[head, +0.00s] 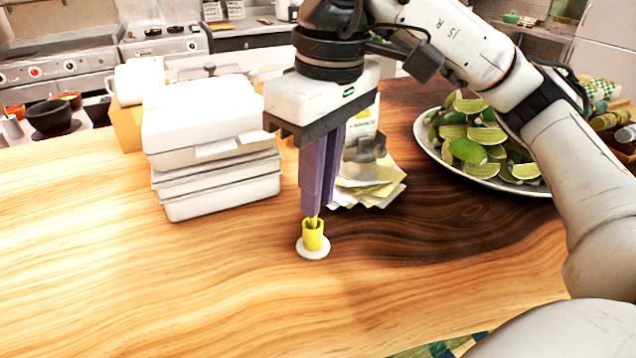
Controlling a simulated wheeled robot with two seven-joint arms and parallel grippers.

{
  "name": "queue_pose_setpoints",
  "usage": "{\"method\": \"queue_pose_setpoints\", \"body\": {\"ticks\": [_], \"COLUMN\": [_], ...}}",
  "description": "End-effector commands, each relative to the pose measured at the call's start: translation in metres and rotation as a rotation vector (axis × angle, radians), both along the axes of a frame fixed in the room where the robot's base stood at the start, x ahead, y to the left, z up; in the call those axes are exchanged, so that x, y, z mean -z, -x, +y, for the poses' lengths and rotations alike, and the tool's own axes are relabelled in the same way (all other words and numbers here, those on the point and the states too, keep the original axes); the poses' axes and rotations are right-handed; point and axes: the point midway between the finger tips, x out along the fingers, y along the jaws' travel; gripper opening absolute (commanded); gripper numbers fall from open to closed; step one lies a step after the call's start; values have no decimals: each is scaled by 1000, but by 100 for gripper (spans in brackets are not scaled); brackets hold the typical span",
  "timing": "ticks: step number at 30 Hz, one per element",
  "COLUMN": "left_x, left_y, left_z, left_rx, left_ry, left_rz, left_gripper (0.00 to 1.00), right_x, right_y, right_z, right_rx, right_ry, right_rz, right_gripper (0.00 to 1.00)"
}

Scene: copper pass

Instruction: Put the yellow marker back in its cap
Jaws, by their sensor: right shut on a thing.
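A yellow cap (313,238) stands upright on a small white round base (313,253) on the wooden counter. My right gripper (312,212) points straight down above it, its purple fingers shut on the yellow marker (312,220). Only a short yellow piece of the marker shows between the fingertips and the cap. The marker's lower end is at the cap's mouth; I cannot tell how deep it sits. The rest of the marker is hidden by the fingers. My left gripper is not in view.
Stacked white takeout boxes (215,150) stand left of the gripper. Papers (372,185) lie close behind it. A plate of lime wedges (448,172) is at the right, near my arm. The counter's front and left (130,270) are clear.

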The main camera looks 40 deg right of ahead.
Motion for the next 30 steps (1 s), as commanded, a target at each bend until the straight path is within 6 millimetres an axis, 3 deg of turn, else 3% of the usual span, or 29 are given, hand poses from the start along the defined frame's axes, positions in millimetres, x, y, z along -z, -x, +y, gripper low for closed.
{"method": "queue_pose_setpoints", "body": {"ticks": [14,30], "left_x": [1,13], "left_y": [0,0], "left_z": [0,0], "left_rx": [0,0], "left_ry": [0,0], "left_rz": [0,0], "left_gripper": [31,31], "right_x": [1,16], "right_y": [0,0], "right_z": [0,0], "right_rx": [1,0], "right_ry": [0,0], "right_rz": [-1,-1], "right_gripper": [0,0]}}
